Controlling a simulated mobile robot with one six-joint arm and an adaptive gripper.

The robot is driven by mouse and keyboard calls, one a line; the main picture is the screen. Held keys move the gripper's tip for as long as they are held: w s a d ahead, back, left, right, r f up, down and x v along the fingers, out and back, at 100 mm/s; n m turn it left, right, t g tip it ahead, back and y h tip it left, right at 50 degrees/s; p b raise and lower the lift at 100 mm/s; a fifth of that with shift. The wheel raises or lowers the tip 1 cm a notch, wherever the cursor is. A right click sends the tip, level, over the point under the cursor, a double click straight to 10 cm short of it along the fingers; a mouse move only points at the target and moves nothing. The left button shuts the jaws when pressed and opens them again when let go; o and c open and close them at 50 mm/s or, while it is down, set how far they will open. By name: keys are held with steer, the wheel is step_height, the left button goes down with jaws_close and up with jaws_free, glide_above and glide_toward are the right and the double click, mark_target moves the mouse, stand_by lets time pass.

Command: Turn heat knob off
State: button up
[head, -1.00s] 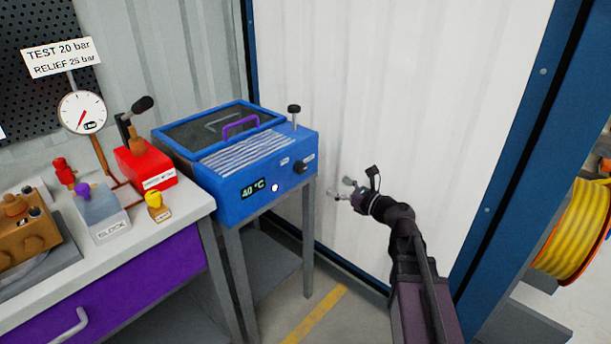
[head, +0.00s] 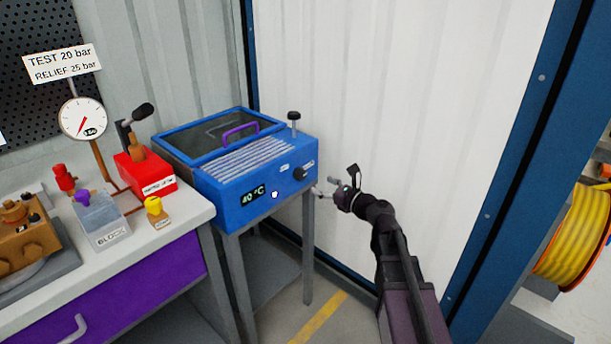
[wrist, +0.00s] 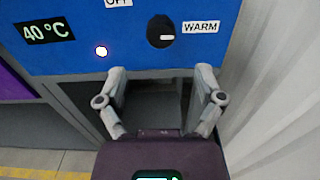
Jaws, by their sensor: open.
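The heat knob (head: 299,174) is a small black dial with a white mark on the front of the blue heater box (head: 225,200). In the wrist view the knob (wrist: 160,31) sits between an "OFF" label above left and a "WARM" label (wrist: 202,27) at its right, its white mark toward "WARM". The display (wrist: 45,31) reads 40 °C, and a small lamp (wrist: 101,51) glows. My gripper (head: 317,190) is open and empty, just right of and slightly below the knob. In the wrist view its fingertips (wrist: 161,72) are below the knob, apart from it.
The box stands on a grey metal stand (head: 308,250) beside a white wall panel (head: 400,90). A black-topped post (head: 294,118) rises from the box's back right. Left is a bench (head: 180,228) with a gauge (head: 83,118), a red pump and small blocks.

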mark_target(303, 175)
steer(key=x, duration=0.8)
steer(key=shift+w+a, duration=0.1)
steer(key=shift+a, duration=0.05)
steer(key=c, duration=1.1)
steer(key=shift+d, duration=0.5)
steer(key=shift+c, duration=0.2)
steer(key=shift+a, duration=0.45)
